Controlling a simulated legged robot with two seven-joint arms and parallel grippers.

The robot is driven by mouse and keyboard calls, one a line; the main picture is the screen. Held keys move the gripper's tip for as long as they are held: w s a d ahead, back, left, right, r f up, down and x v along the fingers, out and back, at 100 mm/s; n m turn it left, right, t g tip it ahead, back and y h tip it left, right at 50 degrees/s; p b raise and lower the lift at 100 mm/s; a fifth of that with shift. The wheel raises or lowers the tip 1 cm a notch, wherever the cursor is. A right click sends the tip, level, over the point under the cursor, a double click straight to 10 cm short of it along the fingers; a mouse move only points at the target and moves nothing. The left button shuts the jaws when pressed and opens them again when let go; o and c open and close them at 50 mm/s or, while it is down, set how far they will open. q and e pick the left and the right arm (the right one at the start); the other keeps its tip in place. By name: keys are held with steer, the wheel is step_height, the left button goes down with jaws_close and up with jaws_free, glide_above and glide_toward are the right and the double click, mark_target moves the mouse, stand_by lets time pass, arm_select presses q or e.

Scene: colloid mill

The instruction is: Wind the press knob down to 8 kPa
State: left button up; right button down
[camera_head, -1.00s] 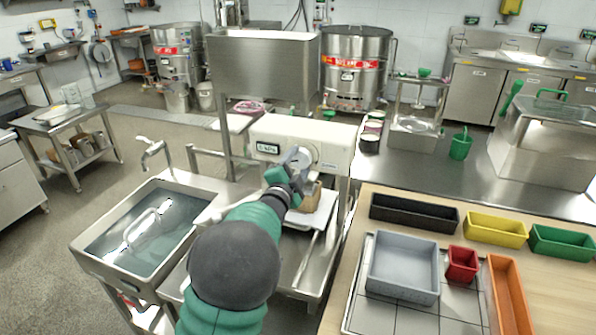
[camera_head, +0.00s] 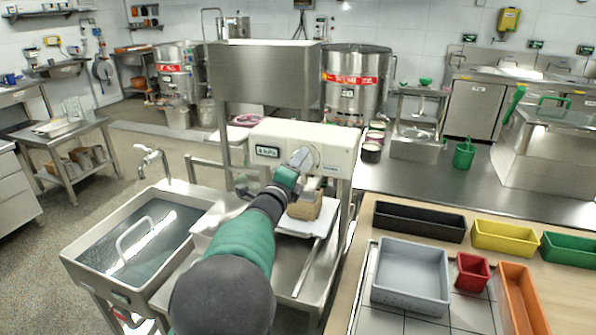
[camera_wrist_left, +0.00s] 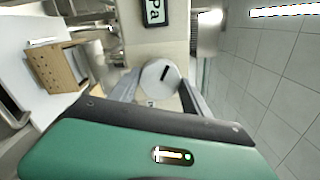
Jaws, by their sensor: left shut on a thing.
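The press is a cream housing (camera_head: 335,138) with a small dark display (camera_head: 267,152). Its digits are too small to read; the wrist view shows only the "Pa" end of the display (camera_wrist_left: 153,12). The round pale knob (camera_wrist_left: 160,78) carries a black mark, tilted in the wrist view. In the head view, the gripper partly hides the knob (camera_head: 314,156). My left gripper (camera_head: 301,160) is shut on the knob, with one grey finger on each side of it. My right gripper is not in view.
A brown perforated box (camera_head: 305,206) sits on a white plate below the knob; it also shows in the wrist view (camera_wrist_left: 55,67). A water-filled sink (camera_head: 140,242) stands left. A table with a grey tray (camera_head: 410,275) and coloured bins stands right.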

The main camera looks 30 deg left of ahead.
arm_select(q)
steer(key=shift+d+f+m, duration=0.1)
steer(key=shift+f+m, duration=0.2)
steer(key=shift+f, duration=0.05)
steer(key=o, duration=1.4)
steer(key=shift+w+r, duration=0.1)
steer(key=shift+r, duration=0.1)
steer(key=v, duration=1.7)
steer(key=shift+p, duration=0.35)
